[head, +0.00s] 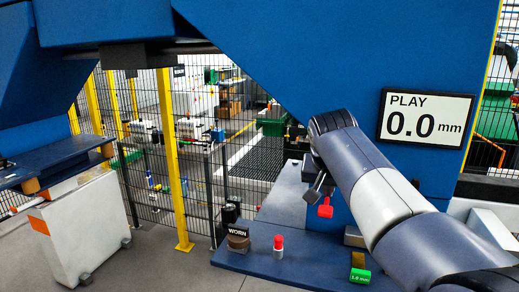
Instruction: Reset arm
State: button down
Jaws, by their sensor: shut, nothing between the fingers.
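My arm reaches in from the lower right, and its wrist bends down near the blue machine. My gripper (317,188) is the small dark part below the wrist, partly hidden by the arm. It looks shut and empty, above the blue bench (310,262). A red piece (325,208) shows just below and beside it; I cannot tell whether they touch.
A display (425,117) on the blue machine (290,60) reads "PLAY 0.0 mm". On the bench are a "WORN" block (238,240), a red-and-white knob (278,247) and a green "1.0 mm" block (360,275). A white cabinet (80,230) and mesh fence with yellow posts (172,160) stand left.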

jog(key=d+b+v, duration=0.1)
jog(key=v, duration=0.4)
jog(key=shift+a+r, duration=0.5)
jog(key=shift+r, duration=0.1)
jog(key=shift+f, duration=0.1)
jog(key=x, duration=0.6)
jog(key=shift+s+f, duration=0.2)
jog(key=shift+f, duration=0.3)
jog(key=b, duration=0.2)
jog(key=s+t+b, duration=0.1)
jog(key=shift+s+a+f+b, duration=0.1)
jog(key=shift+a+f+b, duration=0.2)
jog(key=shift+b, duration=0.1)
jog(key=shift+s+t+h, duration=0.1)
jog(key=shift+t+h, duration=0.2)
jog(key=shift+s+r, duration=0.1)
